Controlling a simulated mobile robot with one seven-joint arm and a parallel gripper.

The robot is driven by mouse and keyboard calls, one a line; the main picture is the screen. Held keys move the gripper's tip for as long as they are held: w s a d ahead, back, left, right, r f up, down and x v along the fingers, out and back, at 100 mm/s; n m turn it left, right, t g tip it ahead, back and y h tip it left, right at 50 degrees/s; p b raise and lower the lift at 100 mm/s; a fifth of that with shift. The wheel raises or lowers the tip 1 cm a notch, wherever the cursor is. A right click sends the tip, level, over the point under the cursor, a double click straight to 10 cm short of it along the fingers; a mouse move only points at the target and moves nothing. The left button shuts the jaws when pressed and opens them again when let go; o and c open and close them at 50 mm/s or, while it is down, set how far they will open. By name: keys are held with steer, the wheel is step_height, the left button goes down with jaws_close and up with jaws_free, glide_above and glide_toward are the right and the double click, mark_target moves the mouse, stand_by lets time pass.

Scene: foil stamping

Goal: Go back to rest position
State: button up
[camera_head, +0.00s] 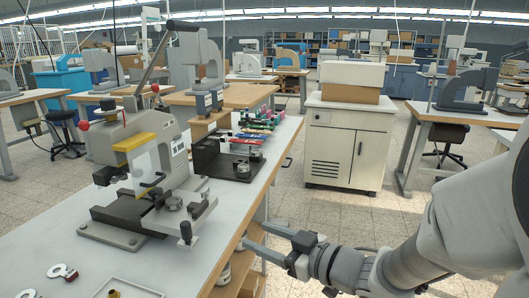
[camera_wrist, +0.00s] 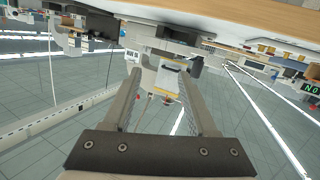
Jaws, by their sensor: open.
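My gripper (camera_head: 254,236) is at the front edge of the workbench (camera_head: 70,235) in the head view, with its fingers toward the bench. The gripper also shows in the wrist view (camera_wrist: 160,75), where its two fingers stand apart with nothing between them. The stamping press (camera_head: 140,150), grey with a yellow block and a long lever, stands on the bench, left of my gripper and apart from it.
Small white tags (camera_head: 62,271) and a shallow tray (camera_head: 130,288) lie on the bench's near end. A second press (camera_head: 205,95) and several coloured items (camera_head: 255,130) stand farther back. A white cabinet (camera_head: 345,145) stands beyond the bench. The floor (camera_head: 330,215) between is clear.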

steer(key=d+r+m+t+h, duration=0.25)
steer(key=d+m+h, duration=0.55)
steer(key=d+h, duration=0.65)
steer(key=s+m+g+y, duration=0.2)
steer(key=s+m+g, duration=0.35)
steer(key=s, duration=1.25)
step_height(320, 180, up, 23)
steer(key=n+g+p, duration=0.1)
steer(key=n+p, duration=0.1)
steer(key=p, duration=2.1)
steer(key=shift+w+f+g+p, duration=0.15)
steer(key=shift+w+g+p, duration=0.15)
steer(key=shift+w+g, duration=0.15)
steer(key=shift+a, duration=0.1)
